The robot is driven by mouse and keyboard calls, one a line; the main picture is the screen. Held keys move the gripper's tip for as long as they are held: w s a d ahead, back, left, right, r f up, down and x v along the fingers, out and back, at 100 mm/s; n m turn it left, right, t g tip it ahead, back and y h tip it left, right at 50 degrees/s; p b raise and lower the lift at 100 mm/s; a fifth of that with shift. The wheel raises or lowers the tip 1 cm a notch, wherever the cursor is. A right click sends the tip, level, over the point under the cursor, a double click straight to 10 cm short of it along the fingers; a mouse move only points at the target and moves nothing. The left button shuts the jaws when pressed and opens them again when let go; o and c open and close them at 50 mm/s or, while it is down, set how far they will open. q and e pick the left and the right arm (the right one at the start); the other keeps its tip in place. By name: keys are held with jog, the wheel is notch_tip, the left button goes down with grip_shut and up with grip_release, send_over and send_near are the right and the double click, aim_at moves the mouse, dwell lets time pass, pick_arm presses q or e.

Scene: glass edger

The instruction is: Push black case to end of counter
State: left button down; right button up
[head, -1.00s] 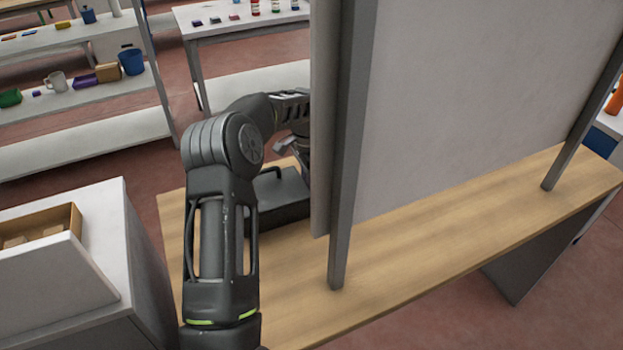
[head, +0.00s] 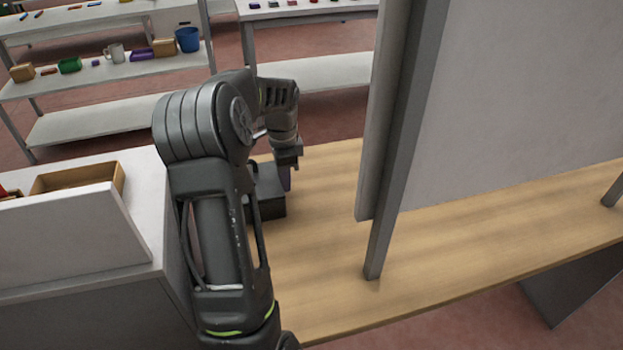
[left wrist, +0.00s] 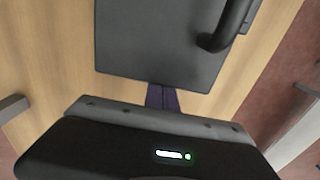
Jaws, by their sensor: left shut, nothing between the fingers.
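The black case (head: 268,208) lies flat on the wooden counter (head: 325,225) near its left end, partly hidden behind my left arm. In the left wrist view the case (left wrist: 150,45) shows its flat dark top and a curved black handle (left wrist: 226,28). My left gripper (head: 286,180) is shut and empty, pointing down at the right side of the case. In the left wrist view its closed fingers (left wrist: 162,98) are right at the case's edge, seemingly touching it. My right gripper is not in view.
A white panel (head: 510,100) on grey posts (head: 392,190) stands on the counter to the right. A white cabinet (head: 75,240) with a brown tray (head: 110,180) adjoins on the left. Shelves with small items stand behind. The counter between case and panel is bare.

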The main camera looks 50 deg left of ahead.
pick_arm(q)
jog(key=shift+s+a, duration=0.15)
jog(key=shift+s, duration=0.1)
notch_tip(320, 180, up, 8)
jog(key=b, duration=0.1)
dwell(0.5)
jog(key=shift+f, duration=0.15)
dwell(0.5)
